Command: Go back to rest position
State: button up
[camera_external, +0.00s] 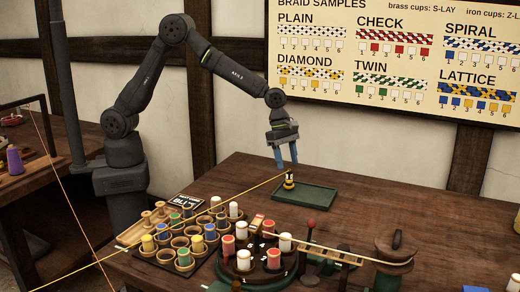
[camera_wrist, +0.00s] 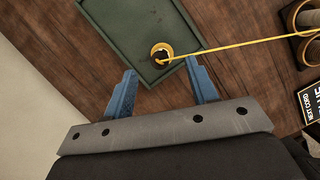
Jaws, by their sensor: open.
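My gripper (camera_external: 286,155) hangs above the green tray (camera_external: 318,194), with its two blue fingers pointing down. In the wrist view my gripper (camera_wrist: 158,88) has its fingers spread apart with nothing between them. A small bobbin with a yellow and dark body (camera_external: 289,180) stands near the left side of the tray, just below the fingertips. In the wrist view the bobbin (camera_wrist: 161,52) lies beyond the fingertips, inside the tray (camera_wrist: 120,22). A yellow cord (camera_wrist: 245,42) runs from it toward the cup rack.
A rack of cups with coloured bobbins (camera_external: 186,240) stands front left of the tray. A round carrier with bobbins (camera_external: 256,262) and a wooden rail (camera_external: 330,250) lie in front. The yellow cord (camera_external: 215,212) crosses over the rack. The table right of the tray is clear.

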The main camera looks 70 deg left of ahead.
aim_at(292, 173)
jog(key=x, duration=0.6)
jog(key=shift+f, duration=0.35)
notch_tip(292, 173, up, 2)
jog(key=shift+r, duration=0.6)
jog(key=shift+f, duration=0.15)
